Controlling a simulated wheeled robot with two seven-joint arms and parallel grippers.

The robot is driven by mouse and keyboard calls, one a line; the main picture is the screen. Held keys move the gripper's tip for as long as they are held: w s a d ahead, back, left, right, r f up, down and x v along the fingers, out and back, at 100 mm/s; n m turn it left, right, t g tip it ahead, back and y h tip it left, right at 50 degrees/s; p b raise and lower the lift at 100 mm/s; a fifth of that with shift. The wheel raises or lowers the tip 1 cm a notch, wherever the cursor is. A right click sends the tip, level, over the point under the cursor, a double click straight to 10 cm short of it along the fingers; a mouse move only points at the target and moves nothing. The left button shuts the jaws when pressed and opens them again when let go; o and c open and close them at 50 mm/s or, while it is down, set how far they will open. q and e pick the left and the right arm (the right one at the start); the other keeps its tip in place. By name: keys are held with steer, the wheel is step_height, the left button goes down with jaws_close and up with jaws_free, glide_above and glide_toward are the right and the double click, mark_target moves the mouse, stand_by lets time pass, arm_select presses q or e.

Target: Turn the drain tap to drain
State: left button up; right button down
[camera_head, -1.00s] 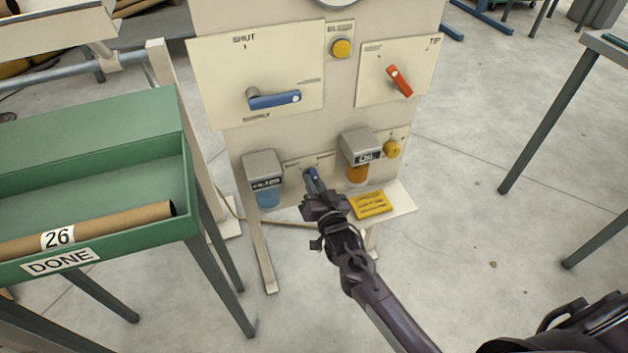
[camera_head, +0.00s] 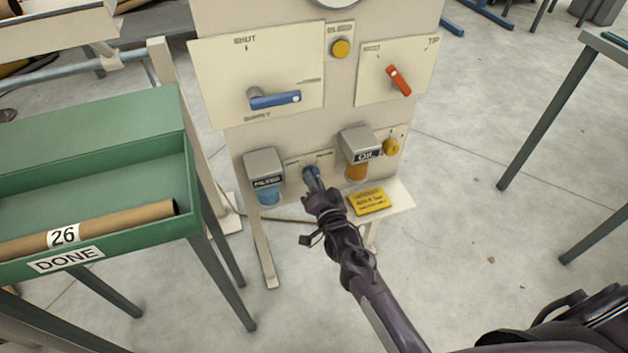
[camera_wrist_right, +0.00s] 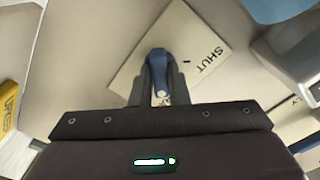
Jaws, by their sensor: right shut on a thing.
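The drain tap, a small blue lever (camera_head: 311,174), sits on a pale plate low on the cream panel, between two filter bowls. My right gripper (camera_head: 316,187) reaches it from the front and is shut on it. In the right wrist view, the blue tap lever (camera_wrist_right: 158,68) lies between the two dark fingers. The pale tap plate (camera_wrist_right: 196,38) there reads SHUT to the right of the lever. The fingers hide part of the lever, and other markings on the plate are hard to read. My left gripper is not in view.
A grey-capped bowl with blue (camera_head: 264,170) is left of the tap; an oil bowl (camera_head: 360,146) is right. A yellow sign (camera_head: 369,201) lies on the ledge. Above are a large blue lever (camera_head: 275,100) and a red lever (camera_head: 399,80). A green tray (camera_head: 150,245) stands left.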

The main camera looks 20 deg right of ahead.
steer(key=c, duration=1.4)
jaws_free()
